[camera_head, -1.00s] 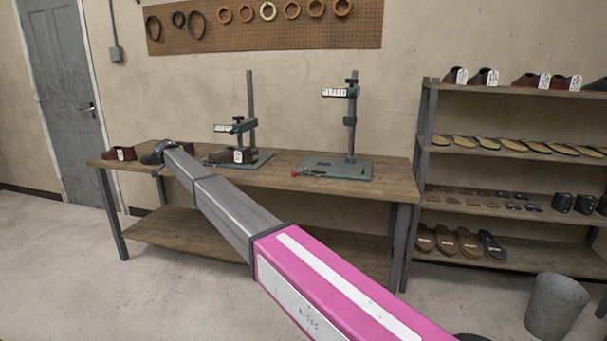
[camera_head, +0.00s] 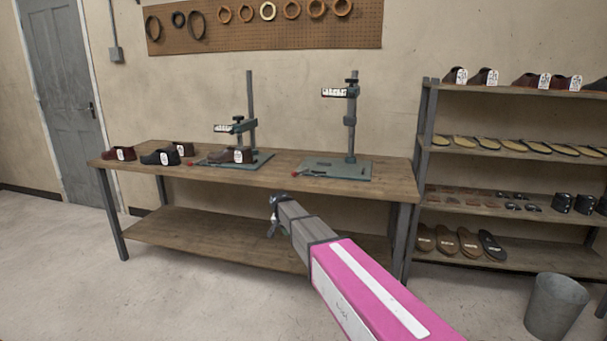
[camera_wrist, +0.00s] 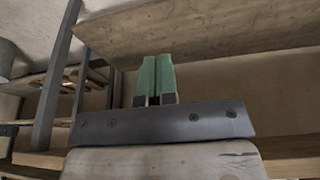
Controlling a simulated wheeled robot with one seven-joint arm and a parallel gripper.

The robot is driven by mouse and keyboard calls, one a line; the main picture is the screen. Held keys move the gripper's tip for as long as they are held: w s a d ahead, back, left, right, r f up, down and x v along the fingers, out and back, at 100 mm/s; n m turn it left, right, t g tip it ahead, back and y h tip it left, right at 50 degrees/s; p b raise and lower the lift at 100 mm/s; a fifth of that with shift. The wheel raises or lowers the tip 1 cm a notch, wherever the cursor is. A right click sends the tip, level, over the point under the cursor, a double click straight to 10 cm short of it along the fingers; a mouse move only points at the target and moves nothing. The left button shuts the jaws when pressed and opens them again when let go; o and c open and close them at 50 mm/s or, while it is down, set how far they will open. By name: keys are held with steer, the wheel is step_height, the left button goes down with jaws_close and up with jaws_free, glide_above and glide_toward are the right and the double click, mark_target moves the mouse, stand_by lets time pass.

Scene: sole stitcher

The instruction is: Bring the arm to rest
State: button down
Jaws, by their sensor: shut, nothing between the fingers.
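My arm shows in the head view, with a pink and white link and a grey forearm reaching up and left from the lower right. My gripper (camera_head: 272,222) is small there, at the end of the forearm, in front of the workbench (camera_head: 310,183) and below its top in the picture. In the wrist view the two green fingers of my gripper (camera_wrist: 155,64) lie side by side, shut and empty. The bench's wooden boards show beyond the fingers.
Shoes (camera_head: 160,157) stand on the bench's left part. Two stitching stands (camera_head: 351,120) are on green bases; one has a brown shoe (camera_head: 237,155). A shelf rack (camera_head: 480,147) stands at right, a grey bin (camera_head: 556,306) before it. The floor at left is clear.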

steer(key=s+d+f+n+g, duration=0.1)
steer(key=s+d+f+n, duration=0.1)
steer(key=s+d, duration=1.1)
steer(key=s+d+f+n+g+y, duration=0.1)
steer(key=s+d+f, duration=0.3)
steer(key=s+d, duration=0.9)
steer(key=s+g, duration=0.1)
steer(key=s, duration=0.5)
steer(key=shift+f+n, duration=0.4)
steer(key=shift+d, duration=0.1)
